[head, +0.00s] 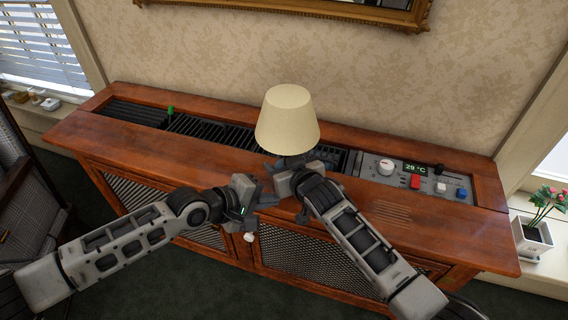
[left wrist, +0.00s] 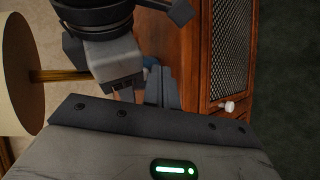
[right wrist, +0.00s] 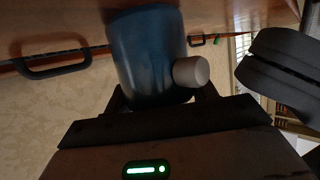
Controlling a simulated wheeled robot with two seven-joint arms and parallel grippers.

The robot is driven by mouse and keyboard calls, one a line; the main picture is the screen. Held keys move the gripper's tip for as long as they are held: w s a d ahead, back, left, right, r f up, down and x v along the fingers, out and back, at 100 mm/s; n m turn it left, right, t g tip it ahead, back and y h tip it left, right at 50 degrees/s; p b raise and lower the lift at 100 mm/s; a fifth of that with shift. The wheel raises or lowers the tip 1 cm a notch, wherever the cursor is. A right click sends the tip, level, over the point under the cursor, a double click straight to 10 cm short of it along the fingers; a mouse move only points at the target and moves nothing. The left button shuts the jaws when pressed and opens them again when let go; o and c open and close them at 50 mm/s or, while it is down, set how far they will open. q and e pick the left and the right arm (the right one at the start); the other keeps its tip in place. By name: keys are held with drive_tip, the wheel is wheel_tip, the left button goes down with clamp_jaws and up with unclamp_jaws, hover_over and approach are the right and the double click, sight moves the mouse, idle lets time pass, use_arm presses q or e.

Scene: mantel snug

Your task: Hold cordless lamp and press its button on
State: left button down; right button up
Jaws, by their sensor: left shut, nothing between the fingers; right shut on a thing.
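The cordless lamp has a cream shade (head: 287,122) and stands out above the cabinet's front edge in the head view. Its blue body (right wrist: 147,50) has a pale round button (right wrist: 191,71) on its side in the right wrist view. My right gripper (head: 274,172) is shut on the blue body. My left gripper (head: 266,202) is shut and empty, just below and in front of it. Its dark fingers (right wrist: 283,62) show to the right of the button, apart from it. In the left wrist view the shade (left wrist: 18,75) and brass stem (left wrist: 60,75) are at left; the button is hidden.
A long wooden cabinet (head: 400,196) with slatted grilles on top runs along the wall. A control panel (head: 425,180) showing 29 °C sits right of the lamp. A potted plant (head: 533,235) stands at far right. A white cabinet knob (head: 249,237) is below my left gripper.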

use_arm(q)
drive_tip(key=shift+w, duration=0.15)
idle(0.5)
drive_tip(key=shift+w+d, duration=0.15)
drive_tip(key=shift+w, duration=0.15)
drive_tip(key=shift+w+d+r, duration=0.15)
drive_tip(key=shift+w, duration=0.3)
drive_tip(key=shift+w+d+r, duration=0.15)
drive_tip(key=shift+w, duration=0.3)
idle(0.9)
drive_tip(key=shift+s, duration=0.15)
drive_tip(key=shift+s+a+r, duration=0.15)
drive_tip(key=shift+s+a, duration=0.05)
drive_tip(key=shift+s, duration=0.85)
drive_tip(key=s+a, duration=0.2)
drive_tip(key=s, duration=0.3)
drive_tip(key=shift+s+a+f, duration=0.2)
drive_tip(key=shift+s+f, duration=0.05)
drive_tip(key=shift+s, duration=0.15)
